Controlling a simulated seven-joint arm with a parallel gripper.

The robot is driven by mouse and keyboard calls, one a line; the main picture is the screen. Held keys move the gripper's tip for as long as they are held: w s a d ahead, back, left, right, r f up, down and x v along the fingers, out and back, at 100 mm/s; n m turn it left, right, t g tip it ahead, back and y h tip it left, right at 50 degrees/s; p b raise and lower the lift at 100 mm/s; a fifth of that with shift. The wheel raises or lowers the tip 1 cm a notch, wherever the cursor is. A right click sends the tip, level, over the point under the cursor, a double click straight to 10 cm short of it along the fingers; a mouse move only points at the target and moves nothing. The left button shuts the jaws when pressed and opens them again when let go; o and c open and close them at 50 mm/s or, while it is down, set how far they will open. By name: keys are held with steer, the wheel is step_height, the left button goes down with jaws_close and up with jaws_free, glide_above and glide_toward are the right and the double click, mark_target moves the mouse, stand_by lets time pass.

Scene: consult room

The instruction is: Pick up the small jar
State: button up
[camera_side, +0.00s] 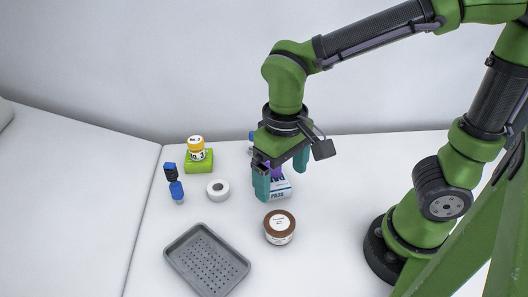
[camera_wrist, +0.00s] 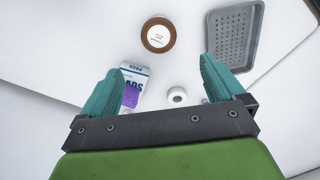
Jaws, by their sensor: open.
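The small jar (camera_side: 279,227) has a brown lid with a white label and stands upright on the white surface. It also shows in the wrist view (camera_wrist: 158,35), at the top, beyond my fingertips. My gripper (camera_side: 282,174) is open, with teal fingers spread apart and pointing down. In the side view it is above and behind the jar, over a white and purple box of pads (camera_side: 281,188). In the wrist view nothing is held between the fingers (camera_wrist: 162,66). The jar is not touched.
A grey perforated tray (camera_side: 207,289) lies left of the jar. The surface right of the jar is clear.

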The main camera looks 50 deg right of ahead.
mark_target(280, 222)
step_height(280, 222, down, 15)
steer(key=shift+d+f, duration=0.15)
steer(key=shift+f, duration=0.05)
steer(key=c, duration=1)
